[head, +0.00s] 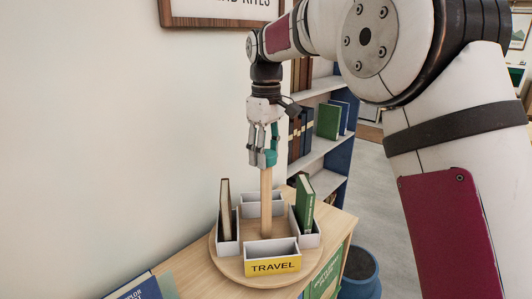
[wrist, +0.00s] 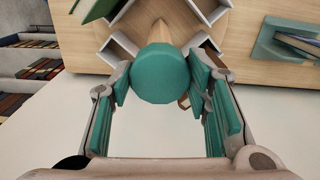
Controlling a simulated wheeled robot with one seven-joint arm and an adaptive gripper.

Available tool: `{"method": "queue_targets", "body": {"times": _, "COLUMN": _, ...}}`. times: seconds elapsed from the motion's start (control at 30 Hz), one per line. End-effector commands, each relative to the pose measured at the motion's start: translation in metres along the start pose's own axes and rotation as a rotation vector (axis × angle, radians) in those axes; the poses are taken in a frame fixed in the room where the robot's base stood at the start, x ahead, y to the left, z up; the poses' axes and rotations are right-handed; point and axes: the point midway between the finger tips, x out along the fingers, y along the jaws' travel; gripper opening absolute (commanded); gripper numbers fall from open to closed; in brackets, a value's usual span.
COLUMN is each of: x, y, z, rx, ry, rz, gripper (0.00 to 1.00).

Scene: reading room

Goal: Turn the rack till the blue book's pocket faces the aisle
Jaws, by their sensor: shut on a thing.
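The rack is a round wooden turntable (head: 228,262) with a wooden post (head: 266,192) and white pockets around it. A teal knob (wrist: 160,72) tops the post. My gripper (head: 262,155) is shut on the knob from above, with a finger on each side in the wrist view. The front pocket (head: 272,262) has a yellow TRAVEL label and looks empty. The left pocket holds a beige-edged dark book (head: 225,209); the right pocket holds a green book (head: 305,204). The back pocket looks empty. I see no blue book in the rack.
The rack stands on a wooden cabinet (head: 335,222) against a pale wall. A blue-covered book (head: 140,289) lies at its near left. A bookshelf (head: 325,145) stands behind, and a blue bin (head: 360,275) stands on the floor at right. Open floor shows beyond.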

Motion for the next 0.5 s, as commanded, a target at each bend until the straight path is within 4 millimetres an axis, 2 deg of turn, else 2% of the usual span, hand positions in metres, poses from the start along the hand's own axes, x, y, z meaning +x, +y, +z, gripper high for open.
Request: {"method": "queue_targets", "body": {"times": 0.5, "x": 0.0004, "y": 0.0005, "z": 0.0005, "rx": 0.258, "ry": -0.001, "rz": 0.001, "gripper": 0.00}}
